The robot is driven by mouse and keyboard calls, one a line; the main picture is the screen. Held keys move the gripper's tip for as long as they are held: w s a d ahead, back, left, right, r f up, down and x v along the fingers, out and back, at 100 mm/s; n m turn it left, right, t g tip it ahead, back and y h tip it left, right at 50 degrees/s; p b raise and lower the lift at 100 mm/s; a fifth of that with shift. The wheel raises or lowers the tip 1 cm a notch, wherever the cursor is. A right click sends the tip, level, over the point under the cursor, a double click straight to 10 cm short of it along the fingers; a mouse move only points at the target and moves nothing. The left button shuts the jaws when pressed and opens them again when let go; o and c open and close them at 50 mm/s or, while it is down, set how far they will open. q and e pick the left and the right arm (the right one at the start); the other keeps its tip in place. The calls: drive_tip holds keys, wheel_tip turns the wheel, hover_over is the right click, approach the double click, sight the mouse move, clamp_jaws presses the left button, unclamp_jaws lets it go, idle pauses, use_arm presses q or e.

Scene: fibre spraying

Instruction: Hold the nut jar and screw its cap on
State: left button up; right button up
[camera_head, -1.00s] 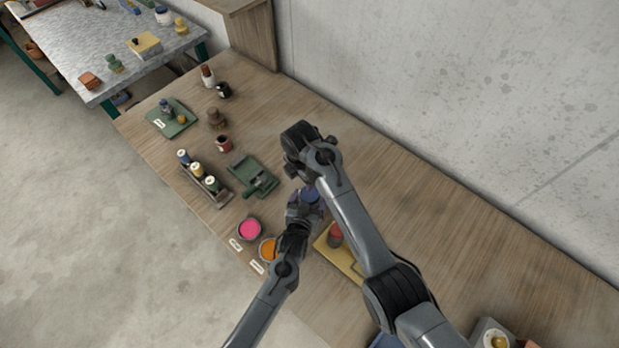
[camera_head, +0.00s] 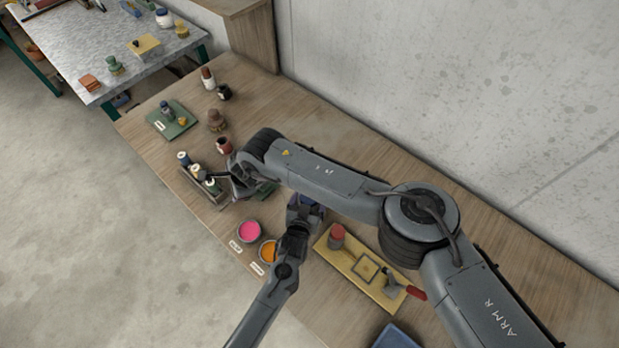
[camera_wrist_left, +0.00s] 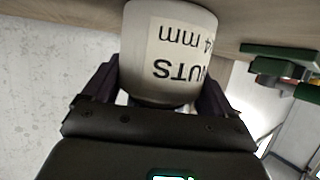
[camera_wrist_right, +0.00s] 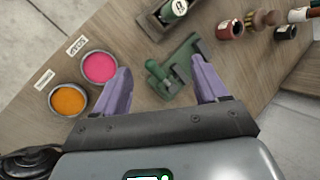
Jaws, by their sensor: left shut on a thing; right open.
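The nut jar (camera_wrist_left: 165,25) is pale grey with a cream label reading "NUTS" and "4 mm", upside down in the left wrist view. My left gripper (camera_wrist_left: 160,85) is shut on it, one finger on each side. In the head view my left gripper (camera_head: 305,199) is over the near part of the bench, and my right arm partly hides it and the jar. My right gripper (camera_wrist_right: 160,85) is open and empty, above a green fixture (camera_wrist_right: 172,70). I cannot pick out the jar's cap or see the jar's mouth.
A pink pot (camera_head: 249,231) and an orange pot (camera_head: 269,251) stand at the bench's front edge. A rack of bottles (camera_head: 204,187) is beside my right gripper. A yellow tray (camera_head: 345,262) holds a red-topped item and a red-handled tool.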

drive_tip(key=d+f+n+g+h, duration=0.1)
drive_tip(key=d+f+n+h, duration=0.15)
drive_tip(key=d, duration=0.55)
drive_tip(key=n+g+h, duration=0.2)
drive_tip(key=n+h, duration=0.1)
approach(309, 203)
drive_tip(key=w, duration=0.2)
drive_tip(key=shift+w+d+y, duration=0.25)
drive_tip(key=shift+w+d, duration=0.05)
drive_tip(key=shift+f, duration=0.1)
drive_tip(key=shift+f, duration=3.95)
drive_tip(key=shift+c, duration=0.2)
drive_tip(key=c, duration=0.9)
drive_tip(key=shift+o, duration=0.2)
drive_tip(key=shift+m, duration=1.65)
